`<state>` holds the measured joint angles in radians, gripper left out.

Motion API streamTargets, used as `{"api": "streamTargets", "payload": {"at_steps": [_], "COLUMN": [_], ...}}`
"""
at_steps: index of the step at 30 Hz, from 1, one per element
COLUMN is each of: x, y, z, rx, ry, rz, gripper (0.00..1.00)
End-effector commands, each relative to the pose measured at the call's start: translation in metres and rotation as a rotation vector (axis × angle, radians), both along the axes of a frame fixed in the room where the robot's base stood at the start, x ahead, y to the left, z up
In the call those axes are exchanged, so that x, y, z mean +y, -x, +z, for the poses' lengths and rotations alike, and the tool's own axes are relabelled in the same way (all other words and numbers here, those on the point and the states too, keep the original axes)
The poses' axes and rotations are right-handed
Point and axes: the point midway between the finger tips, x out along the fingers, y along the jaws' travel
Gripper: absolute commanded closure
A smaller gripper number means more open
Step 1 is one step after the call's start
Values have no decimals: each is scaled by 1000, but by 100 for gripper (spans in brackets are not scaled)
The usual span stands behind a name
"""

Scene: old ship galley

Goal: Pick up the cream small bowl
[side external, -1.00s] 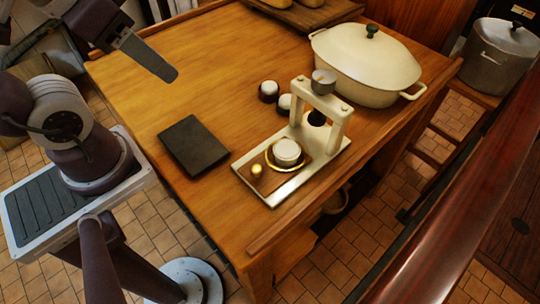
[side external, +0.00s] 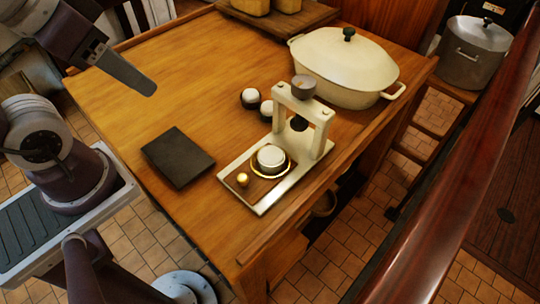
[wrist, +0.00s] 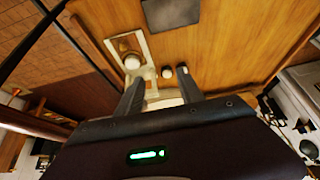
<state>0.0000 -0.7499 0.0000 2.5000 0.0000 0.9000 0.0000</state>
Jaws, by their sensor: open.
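No bowl is plainly recognisable as the cream small bowl. A white round piece (side external: 271,158) sits in a gold ring on the base of a cream press-like stand (side external: 318,140). A small grey bowl-like cup (side external: 303,87) tops the stand. Two small dark cups with white tops (side external: 250,98) stand behind it on the wooden table (side external: 190,75). My gripper (wrist: 163,88) is open in the wrist view, its fingers apart with nothing held. In the side view one finger (side external: 130,73) shows above the table's left part, well away from the stand.
A large cream lidded pot (side external: 345,65) stands at the table's back right. A dark flat slab (side external: 178,157) lies left of the stand. A wooden tray (side external: 280,18) is at the back. A metal pot (side external: 472,55) stands beyond the table. The table's left middle is clear.

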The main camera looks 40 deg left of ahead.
Motion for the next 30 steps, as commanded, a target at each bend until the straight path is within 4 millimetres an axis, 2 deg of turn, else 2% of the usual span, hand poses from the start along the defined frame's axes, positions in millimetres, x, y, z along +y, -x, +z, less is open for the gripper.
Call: {"api": "streamTargets", "payload": {"at_steps": [9, 14, 23, 26, 29, 30], "x": [0, 0, 1, 16, 40, 48], "y": [0, 0, -2, -30, -86, -110], "z": [0, 0, -1, -8, -29, -42], "rx": [0, 0, 0, -8, -30, -43], "ry": [0, 0, -6, -80, -225, -281], "rz": [0, 0, -1, -23, -123, -193], "gripper": [53, 23, 23, 23, 23, 23]}}
